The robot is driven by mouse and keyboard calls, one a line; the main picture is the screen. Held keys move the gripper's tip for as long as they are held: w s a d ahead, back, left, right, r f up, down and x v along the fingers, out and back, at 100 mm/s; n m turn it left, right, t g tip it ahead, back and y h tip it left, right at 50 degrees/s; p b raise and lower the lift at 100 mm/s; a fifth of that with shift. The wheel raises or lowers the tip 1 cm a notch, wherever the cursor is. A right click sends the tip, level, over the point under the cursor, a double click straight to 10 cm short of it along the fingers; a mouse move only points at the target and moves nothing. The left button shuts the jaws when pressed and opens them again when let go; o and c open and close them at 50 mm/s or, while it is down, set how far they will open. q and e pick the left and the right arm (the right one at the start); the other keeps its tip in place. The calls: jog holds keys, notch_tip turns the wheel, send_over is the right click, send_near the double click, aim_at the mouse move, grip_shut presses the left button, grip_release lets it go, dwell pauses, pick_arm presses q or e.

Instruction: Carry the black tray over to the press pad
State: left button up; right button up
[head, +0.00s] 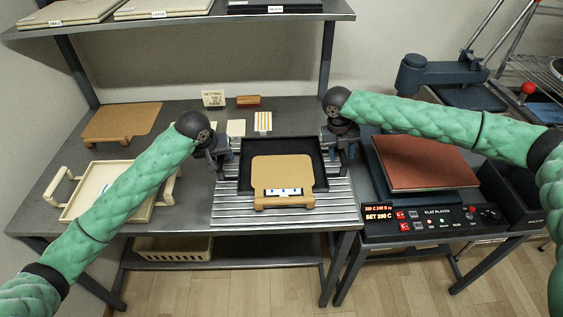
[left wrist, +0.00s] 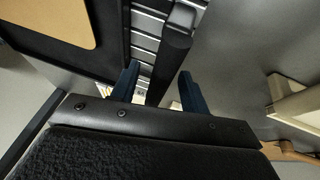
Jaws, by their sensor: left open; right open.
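The black tray (head: 300,147) lies on the slatted metal section of the table, with a tan board (head: 283,172) in it. My left gripper (head: 225,160) is at the tray's left side, open. In the left wrist view its two blue fingertips (left wrist: 160,88) stand on either side of a dark bar (left wrist: 176,45) beside the tray (left wrist: 108,30), apparently its handle; I cannot tell whether they touch it. My right gripper (head: 341,150) is at the tray's right side, open; its fingertips are partly hidden. The reddish-brown press pad (head: 425,160) is on the press at right.
A cream tray with handles (head: 85,205) and a tan board (head: 120,122) are at left. A small sign (head: 213,98), a brown block (head: 248,101) and a striped card (head: 263,121) stand behind the tray. A control panel (head: 430,219) fronts the press. A shelf (head: 190,18) overhangs the back.

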pick_arm(q)
grip_shut()
pick_arm(e)
grip_shut()
pick_arm(q)
jog(key=shift+r, duration=0.15)
pick_arm(e)
jog(key=shift+r, duration=0.15)
